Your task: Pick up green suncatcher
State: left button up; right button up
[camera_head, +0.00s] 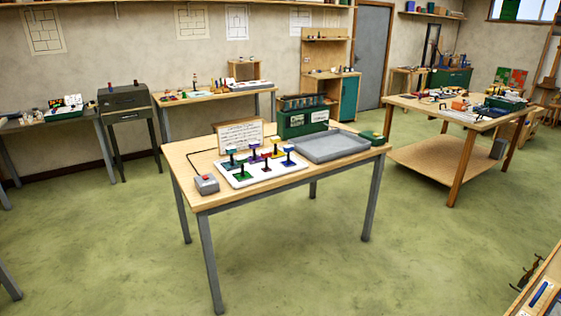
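A small green suncatcher (243,174) stands at the front left of a white board (262,178) on the wooden table (300,174) in the middle. It has a dark upright part on a green base. Several others stand on the same board: teal, purple, yellow, dark red and blue ones. The teal one (231,158) is just behind the green one, and the dark red one (267,164) is to its right. Neither of my grippers is in view, and nothing is seen touching the green suncatcher.
A grey tray (330,146) lies to the right, with a green bin (302,122) and a sign (240,136) behind. Open green floor (290,270) surrounds the table; another workbench (455,118) stands at right.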

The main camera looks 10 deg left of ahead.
aim_at(244, 174)
jog(key=i+j+u, duration=0.8)
jog(key=j+u, duration=0.15)
jog(key=i+j+u, duration=0.2)
jog(key=i+u, duration=0.7)
jog(key=i+j+z, duration=0.15)
jog(key=i, duration=0.45)
jog(key=i+j+z, duration=0.15)
jog(key=i, duration=0.45)
jog(key=i+z, duration=0.2)
jog(key=z, duration=0.25)
jog(key=i+j+z, duration=0.15)
jog(key=z, duration=0.3)
jog(key=i+j+z, duration=0.15)
jog(key=z, duration=0.3)
jog(key=i+j+z, duration=0.15)
jog(key=z, duration=0.25)
jog(key=i+j+z, duration=0.1)
jog(key=j+z, duration=0.35)
jog(key=l, duration=0.1)
